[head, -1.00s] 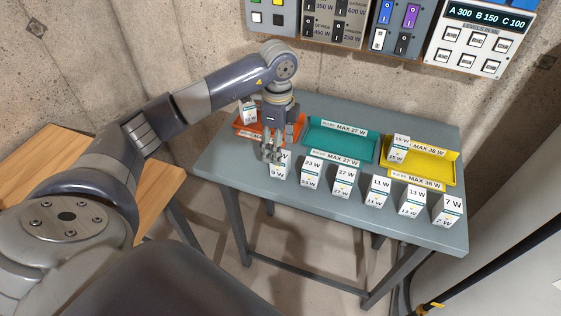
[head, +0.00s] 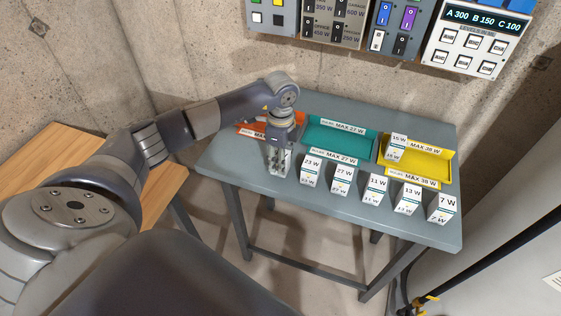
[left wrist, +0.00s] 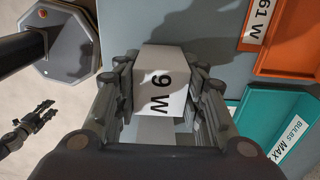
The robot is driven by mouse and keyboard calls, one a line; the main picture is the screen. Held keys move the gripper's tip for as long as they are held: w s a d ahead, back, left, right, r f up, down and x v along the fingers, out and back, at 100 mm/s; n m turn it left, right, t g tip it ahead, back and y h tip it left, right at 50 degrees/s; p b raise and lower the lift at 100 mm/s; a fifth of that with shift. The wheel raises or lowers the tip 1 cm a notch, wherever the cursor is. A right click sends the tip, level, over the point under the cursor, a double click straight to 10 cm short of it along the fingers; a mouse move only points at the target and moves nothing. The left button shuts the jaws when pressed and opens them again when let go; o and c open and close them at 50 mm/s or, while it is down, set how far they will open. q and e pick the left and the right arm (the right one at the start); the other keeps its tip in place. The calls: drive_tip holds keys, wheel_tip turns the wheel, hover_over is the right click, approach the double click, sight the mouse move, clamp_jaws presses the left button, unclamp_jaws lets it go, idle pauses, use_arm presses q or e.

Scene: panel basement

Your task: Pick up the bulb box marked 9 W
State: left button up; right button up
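The white bulb box marked 9 W (left wrist: 162,92) is between the two fingers of my left gripper in the left wrist view. Its label reads sideways. The fingers lie close along both sides of the box; whether they press on it I cannot tell. In the head view my left gripper (head: 279,165) points down at the left end of the row of boxes on the grey table (head: 240,183), and it mostly hides the 9 W box.
Boxes marked 23 W (head: 311,169), 22 W (head: 342,178), 11 W (head: 375,187), 13 W (head: 408,197) and 7 W (head: 441,208) stand to the right. Behind are an orange tray (head: 250,130), a teal tray (head: 340,135) and a yellow tray (head: 430,163) with a 15 W box (head: 397,146).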

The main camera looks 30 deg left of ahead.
use_arm(q)
drive_tip(key=shift+c, duration=1.1)
